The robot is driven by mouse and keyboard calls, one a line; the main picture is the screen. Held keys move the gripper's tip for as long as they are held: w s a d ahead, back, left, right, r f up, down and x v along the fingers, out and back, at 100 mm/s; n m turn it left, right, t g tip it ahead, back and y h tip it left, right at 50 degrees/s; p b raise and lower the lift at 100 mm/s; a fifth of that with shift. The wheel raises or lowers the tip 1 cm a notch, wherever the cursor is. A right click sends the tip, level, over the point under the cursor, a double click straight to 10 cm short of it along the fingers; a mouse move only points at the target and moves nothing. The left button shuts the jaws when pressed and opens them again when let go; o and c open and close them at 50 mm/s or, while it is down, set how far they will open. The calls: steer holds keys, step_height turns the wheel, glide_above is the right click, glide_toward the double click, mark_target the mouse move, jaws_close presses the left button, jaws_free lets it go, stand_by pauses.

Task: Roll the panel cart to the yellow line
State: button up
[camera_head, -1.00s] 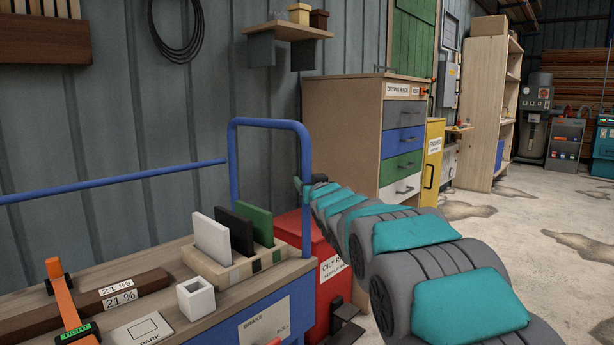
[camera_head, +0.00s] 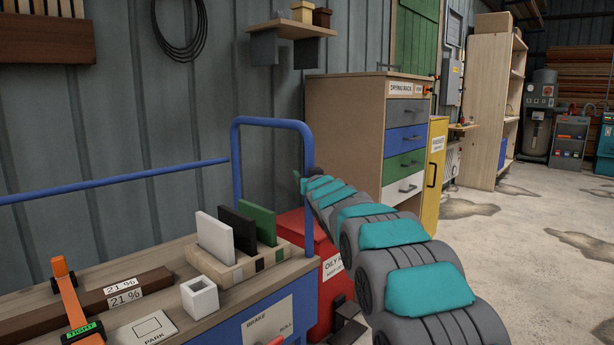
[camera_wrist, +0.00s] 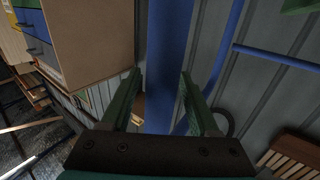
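The panel cart (camera_head: 235,315) has a wooden top, a blue body and a blue tube handle (camera_head: 233,150) at its right end. A plate on its side reads BRAKE (camera_head: 268,328) and ROLL. My gripper (camera_head: 303,180) is at the right post of the handle in the head view; its fingers are mostly hidden there. In the wrist view my gripper (camera_wrist: 161,74) has its two fingers apart, one on each side of the blue post (camera_wrist: 168,60). A thin gap shows at the left finger; contact on the right is unclear. The yellow line is not visible.
On the cart are white, black and green samples in a rack (camera_head: 235,262), a white cup (camera_head: 199,297), a dark strip (camera_head: 95,305) and an orange clamp (camera_head: 72,305). A red oily-rag bin (camera_head: 330,270) and drawer cabinet (camera_head: 345,135) stand close. Free concrete floor (camera_head: 540,220) lies right.

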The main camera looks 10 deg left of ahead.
jaws_close()
stand_by(1.2)
